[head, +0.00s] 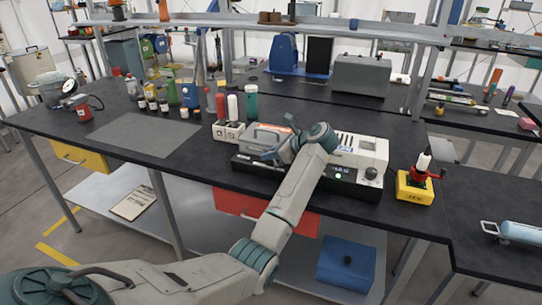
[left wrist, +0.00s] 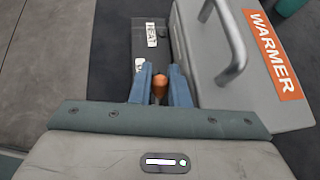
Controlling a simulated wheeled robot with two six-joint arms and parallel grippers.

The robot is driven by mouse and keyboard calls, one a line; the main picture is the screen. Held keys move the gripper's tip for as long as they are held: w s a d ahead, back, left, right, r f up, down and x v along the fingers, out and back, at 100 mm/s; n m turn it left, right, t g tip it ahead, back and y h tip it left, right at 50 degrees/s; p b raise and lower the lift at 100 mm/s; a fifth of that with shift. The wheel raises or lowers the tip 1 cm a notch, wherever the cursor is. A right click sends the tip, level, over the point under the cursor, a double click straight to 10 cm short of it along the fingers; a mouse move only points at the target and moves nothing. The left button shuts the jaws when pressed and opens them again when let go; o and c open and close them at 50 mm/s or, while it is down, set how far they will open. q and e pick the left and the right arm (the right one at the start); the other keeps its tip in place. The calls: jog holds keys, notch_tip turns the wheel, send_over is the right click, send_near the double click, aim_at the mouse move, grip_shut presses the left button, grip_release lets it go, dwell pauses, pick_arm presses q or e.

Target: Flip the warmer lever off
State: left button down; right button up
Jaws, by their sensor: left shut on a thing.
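The warmer is a grey box with a lid handle and an orange WARMER label (left wrist: 273,52); in the head view its grey lid (head: 262,137) shows behind my left gripper. My left gripper (head: 268,153) reaches down at the warmer's front. In the left wrist view its two blue fingers (left wrist: 161,88) are shut on the orange-brown tip of the warmer lever (left wrist: 160,84). The lever's lower part is hidden between the fingers. A black panel with a HEAT label (left wrist: 151,35) lies just beyond. My right gripper is not in view.
A white block (head: 362,152) stands right of my left gripper, on a black base with a green light. A yellow stand (head: 414,187) with a red part is farther right. A grey mat (head: 145,135) lies bare on the bench.

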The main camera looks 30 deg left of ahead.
pick_arm(q)
jog(key=c, duration=1.8)
grip_release()
jog(key=shift+o, duration=0.2)
jog(key=shift+d, duration=0.1)
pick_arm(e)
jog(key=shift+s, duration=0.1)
